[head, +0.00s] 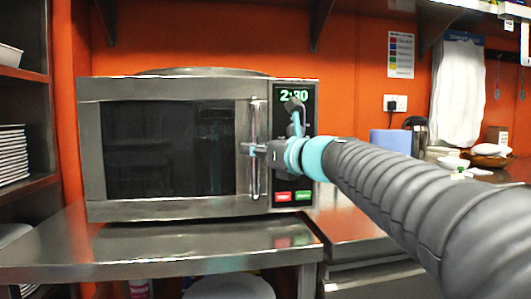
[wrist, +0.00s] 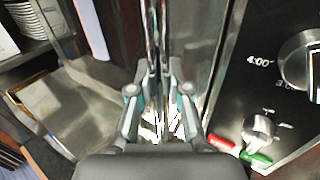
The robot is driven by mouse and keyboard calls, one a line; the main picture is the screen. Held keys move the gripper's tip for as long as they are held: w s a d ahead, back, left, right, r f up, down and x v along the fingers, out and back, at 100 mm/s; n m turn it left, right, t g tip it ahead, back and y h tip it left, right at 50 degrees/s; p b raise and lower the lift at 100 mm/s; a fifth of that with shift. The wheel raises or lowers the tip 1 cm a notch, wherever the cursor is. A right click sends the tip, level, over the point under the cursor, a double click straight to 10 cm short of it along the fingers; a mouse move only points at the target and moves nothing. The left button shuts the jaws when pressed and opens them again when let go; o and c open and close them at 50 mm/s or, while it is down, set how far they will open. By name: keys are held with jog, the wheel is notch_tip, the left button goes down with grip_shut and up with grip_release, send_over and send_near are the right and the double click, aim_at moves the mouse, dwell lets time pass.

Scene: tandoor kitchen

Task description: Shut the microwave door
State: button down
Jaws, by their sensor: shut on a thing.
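The grey microwave (head: 90,205) stands on a steel counter, its front facing me. Its door (head: 170,150), with a dark window, looks flush or nearly flush with the body in the head view; I cannot tell whether a small gap is left. The upright metal handle (head: 254,115) is at the door's right edge, beside the control panel (head: 293,150). My gripper (head: 248,150) is shut on the handle at about mid-height. In the wrist view, its fingers (wrist: 158,95) lie on both sides of the shiny handle (wrist: 155,35). The fingers hide part of the handle.
The steel counter (head: 180,250) has a clear strip before the microwave. A shelf with stacked plates (head: 13,155) stands at the left. A kettle (head: 416,135), a blue box (head: 390,140) and a white bowl (head: 452,162) stand at the right, beyond my arm.

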jog(key=shift+w, duration=0.35)
jog(key=c, duration=1.1)
grip_release()
jog(key=shift+w+d+f, duration=0.1)
jog(key=shift+w, duration=0.1)
jog(key=shift+s, duration=0.15)
jog(key=v, duration=1.2)
jog(key=shift+w, duration=0.2)
jog(key=shift+d, duration=0.1)
